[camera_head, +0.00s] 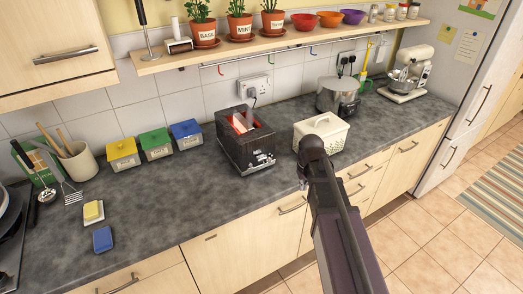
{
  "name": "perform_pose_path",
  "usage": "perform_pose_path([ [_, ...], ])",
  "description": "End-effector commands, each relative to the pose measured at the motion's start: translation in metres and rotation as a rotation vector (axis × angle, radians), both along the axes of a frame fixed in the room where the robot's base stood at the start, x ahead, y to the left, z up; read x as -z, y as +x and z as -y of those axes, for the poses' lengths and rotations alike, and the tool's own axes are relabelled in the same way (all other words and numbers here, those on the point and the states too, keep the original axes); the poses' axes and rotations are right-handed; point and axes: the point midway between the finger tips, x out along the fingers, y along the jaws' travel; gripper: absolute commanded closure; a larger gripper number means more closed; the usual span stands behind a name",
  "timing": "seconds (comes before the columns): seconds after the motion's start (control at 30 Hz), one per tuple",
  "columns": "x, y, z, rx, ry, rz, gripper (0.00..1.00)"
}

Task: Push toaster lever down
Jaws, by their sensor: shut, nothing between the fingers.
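A black toaster (262,150) stands on the grey counter, left of the middle of the head view. Something pale and something reddish show in its top opening. Its lever is too small to make out. My arm reaches up from the bottom of the view, and my gripper (302,182) hangs at its far end, dark and small, over the counter's front edge. It is shut and empty. It is to the right of the toaster and nearer the front, apart from it in the picture.
A white perforated box (337,135) stands close behind my arm. A grey metal pot (337,95) is further back. Yellow (123,155), green (156,143) and blue (186,134) canisters stand left of the toaster. The counter in front of the toaster is clear. A shelf (270,48) runs above.

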Motion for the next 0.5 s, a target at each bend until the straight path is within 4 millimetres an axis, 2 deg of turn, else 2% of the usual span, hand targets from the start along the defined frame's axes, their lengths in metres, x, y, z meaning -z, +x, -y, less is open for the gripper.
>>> perform_pose_path([
  [0.03,0.009,-0.007,0.004,0.011,-0.001,-0.002,1.0],
  [0.5,0.048,-0.049,0.035,0.102,-0.005,-0.017,1.0],
])
